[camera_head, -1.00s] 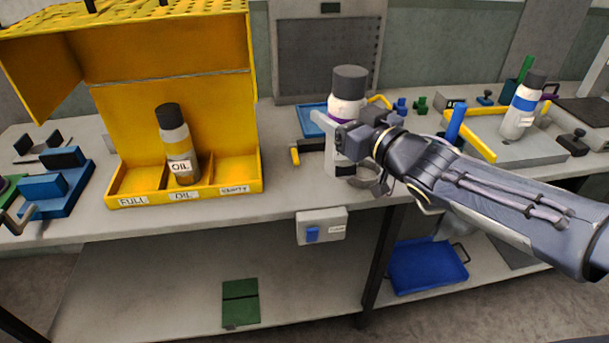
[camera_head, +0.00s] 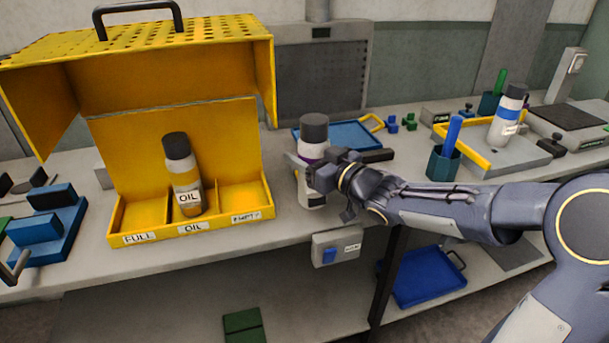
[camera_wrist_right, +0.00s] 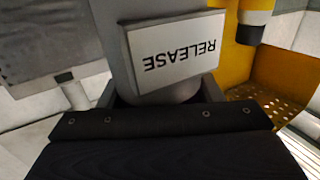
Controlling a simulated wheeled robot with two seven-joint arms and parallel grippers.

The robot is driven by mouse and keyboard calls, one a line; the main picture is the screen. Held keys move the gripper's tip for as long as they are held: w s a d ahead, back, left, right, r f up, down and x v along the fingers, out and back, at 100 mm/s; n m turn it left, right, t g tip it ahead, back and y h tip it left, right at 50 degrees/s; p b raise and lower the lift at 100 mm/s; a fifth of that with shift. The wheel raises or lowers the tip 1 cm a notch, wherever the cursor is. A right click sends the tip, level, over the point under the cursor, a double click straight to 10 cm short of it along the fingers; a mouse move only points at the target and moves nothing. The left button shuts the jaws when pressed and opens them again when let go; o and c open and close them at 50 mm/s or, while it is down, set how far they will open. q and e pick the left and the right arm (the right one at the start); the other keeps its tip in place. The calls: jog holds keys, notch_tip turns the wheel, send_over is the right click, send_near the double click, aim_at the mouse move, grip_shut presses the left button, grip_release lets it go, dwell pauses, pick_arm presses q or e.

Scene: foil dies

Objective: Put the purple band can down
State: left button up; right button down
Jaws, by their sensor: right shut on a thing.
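The purple band can (camera_head: 314,140) is a white bottle-like can with a dark grey cap and a purple band. It stands about upright at the bench's front edge, right of the yellow box. My right gripper (camera_head: 306,178) is shut on it from the right side and hides part of its body. In the right wrist view the can (camera_wrist_right: 115,60) fills the middle, with a label reading RELEASE, between the jaws (camera_wrist_right: 160,100). I cannot tell whether its base touches the bench. My left gripper is not in view.
The yellow box (camera_head: 150,231) has compartments labelled FULL, OIL and EMPTY; an orange-banded OIL can (camera_head: 183,175) stands in the middle one. A blue tray (camera_head: 352,135) lies behind the held can. A blue-banded can (camera_head: 508,115) stands at right on a grey plate. A switch box (camera_head: 337,247) hangs on the bench front.

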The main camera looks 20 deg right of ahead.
jog(key=f, duration=0.1)
jog(key=w+f, duration=0.1)
jog(key=f, duration=0.1)
jog(key=w+f, duration=0.1)
jog(key=f, duration=0.1)
jog(key=shift+w+f+b, duration=0.15)
jog(key=shift+f+b, duration=0.1)
jog(key=shift+b, duration=0.15)
jog(key=shift+f, duration=0.15)
jog(key=shift+c, duration=2.1)
grip_release()
jog(key=shift+f, duration=0.1)
